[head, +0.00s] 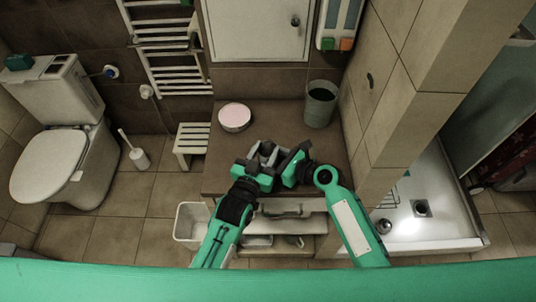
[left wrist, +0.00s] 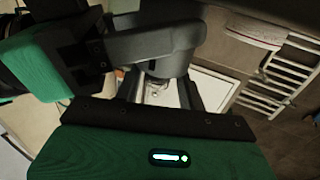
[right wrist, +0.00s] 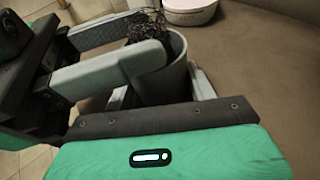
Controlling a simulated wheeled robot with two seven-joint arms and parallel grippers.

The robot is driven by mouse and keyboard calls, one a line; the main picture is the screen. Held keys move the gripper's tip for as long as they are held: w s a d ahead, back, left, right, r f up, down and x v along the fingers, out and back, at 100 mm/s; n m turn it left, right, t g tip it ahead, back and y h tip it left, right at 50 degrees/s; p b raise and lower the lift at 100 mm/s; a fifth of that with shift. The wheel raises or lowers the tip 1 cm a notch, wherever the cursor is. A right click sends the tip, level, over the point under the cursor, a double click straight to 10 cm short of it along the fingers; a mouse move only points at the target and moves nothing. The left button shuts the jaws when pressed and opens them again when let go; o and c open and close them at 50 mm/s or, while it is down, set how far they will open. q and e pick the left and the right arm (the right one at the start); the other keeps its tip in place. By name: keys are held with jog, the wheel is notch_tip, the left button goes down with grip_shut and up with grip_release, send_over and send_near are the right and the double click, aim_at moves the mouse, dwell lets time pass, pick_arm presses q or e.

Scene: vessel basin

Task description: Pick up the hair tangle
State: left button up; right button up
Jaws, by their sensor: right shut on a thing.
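A dark, wiry hair tangle (right wrist: 150,27) shows at the mouth of a grey cylindrical vessel (right wrist: 172,85) in the right wrist view. My right gripper (right wrist: 165,88) is shut on the vessel, which stands between its fingers. My left gripper (head: 267,158) comes in from the side over the vessel's rim. Its two grey fingers are apart, with the tangle between or just beyond their tips; I cannot tell if they touch it.
Both grippers are close together above the brown counter (head: 225,165). A round white-pink bowl (head: 234,117) and a grey-green bin (head: 320,105) stand behind them. A tiled pillar (head: 400,90) rises at the right. A white open container (head: 190,222) is below left.

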pick_arm(q)
grip_shut()
pick_arm(e)
jog(key=o, duration=0.8)
pick_arm(q)
notch_tip(320, 180, up, 10)
pick_arm(e)
jog(key=shift+o, duration=0.2)
